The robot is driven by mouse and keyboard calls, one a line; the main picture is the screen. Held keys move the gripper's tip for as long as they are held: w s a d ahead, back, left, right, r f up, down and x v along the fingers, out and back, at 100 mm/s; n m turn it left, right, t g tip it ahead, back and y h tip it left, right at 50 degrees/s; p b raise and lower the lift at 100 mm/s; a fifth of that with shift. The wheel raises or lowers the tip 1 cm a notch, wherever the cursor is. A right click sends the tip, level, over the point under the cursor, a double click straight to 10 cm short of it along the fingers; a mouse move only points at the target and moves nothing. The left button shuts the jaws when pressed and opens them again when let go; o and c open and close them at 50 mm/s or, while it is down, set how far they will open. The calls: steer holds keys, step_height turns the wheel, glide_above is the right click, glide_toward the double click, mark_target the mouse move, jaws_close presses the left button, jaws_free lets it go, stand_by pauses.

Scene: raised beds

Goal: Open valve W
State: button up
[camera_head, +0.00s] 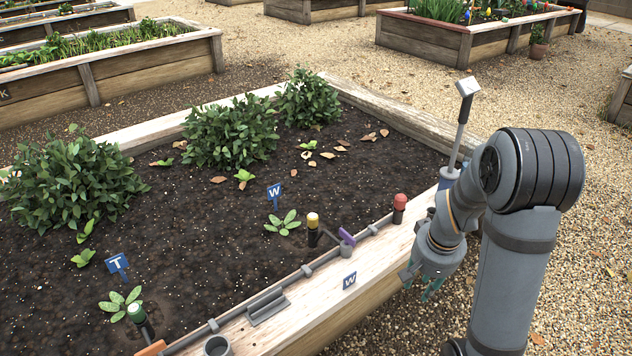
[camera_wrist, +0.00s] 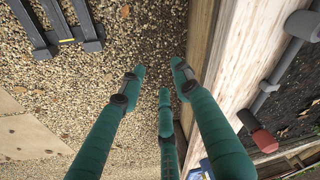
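Near the blue W label (camera_head: 349,281) on the bed's front plank, a small purple lever (camera_head: 347,236) sits on a grey stub on the pipe (camera_head: 308,270). The lever slants across the pipe's line. I take it for valve W. My gripper (camera_head: 421,281) hangs right of the plank's outer edge, pointing down and apart from the lever. In the wrist view its teal fingers (camera_wrist: 158,80) are spread, with only gravel and the plank's edge below.
A W stake (camera_head: 275,194) marks a seedling. An orange lever (camera_head: 152,348) lies at the lower left. A grey-handled tool (camera_head: 461,125) stands upright behind my arm.

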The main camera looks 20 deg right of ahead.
steer(key=w+a+r+n+g+p, duration=0.1)
steer(key=w+a+r+n+p, duration=0.15)
steer(key=r+p, duration=0.8)
steer(key=w+a+r+n+g+p, duration=0.1)
steer(key=w+a+r+n+p, duration=0.15)
steer(key=r+p, duration=0.8)
steer(key=n+t+y, duration=0.2)
steer(key=n+t, duration=0.2)
steer(key=n, duration=0.1)
glide_toward(347, 238)
steer(key=b+x, duration=0.1)
steer(key=x, duration=0.1)
steer(key=b+x, duration=0.1)
steer(key=x, duration=0.2)
steer(key=w+b+x, duration=0.1)
steer(key=x, duration=0.2)
steer(key=shift+w+d+b, duration=0.1)
steer(key=shift+d+b, duration=0.2)
steer(key=shift+r, duration=0.1)
steer(key=shift+c, duration=1.3)
jaws_close()
